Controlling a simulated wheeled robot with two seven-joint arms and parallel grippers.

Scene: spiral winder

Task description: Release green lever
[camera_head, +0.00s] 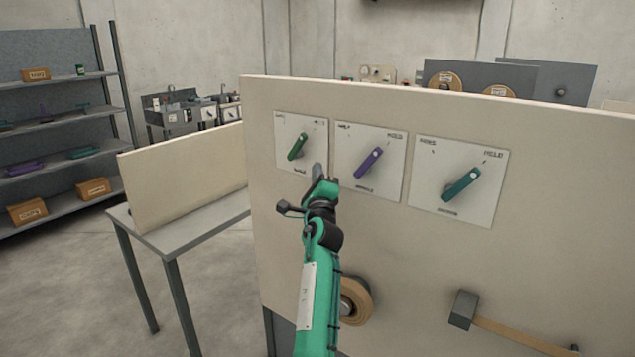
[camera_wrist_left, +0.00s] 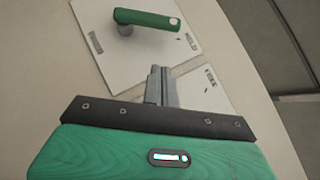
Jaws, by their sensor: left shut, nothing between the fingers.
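The green lever (camera_head: 298,146) sits on the leftmost of three white plates on the upright beige panel (camera_head: 400,255). It is tilted, with its upper end to the right in the head view. In the left wrist view the green lever (camera_wrist_left: 146,18) lies across its plate near the top, with the word HELD beside its light-tipped end. My left gripper (camera_head: 318,172) is just below and right of the green lever, apart from it. Its fingers (camera_wrist_left: 160,82) are shut and empty in front of the panel. My right gripper is not in view.
A purple lever (camera_head: 369,162) and a teal lever (camera_head: 461,184) are on the plates to the right. A tape roll (camera_head: 354,300) and a grey block with a brown strip (camera_head: 464,309) are lower on the panel. A grey table (camera_head: 190,228) stands left.

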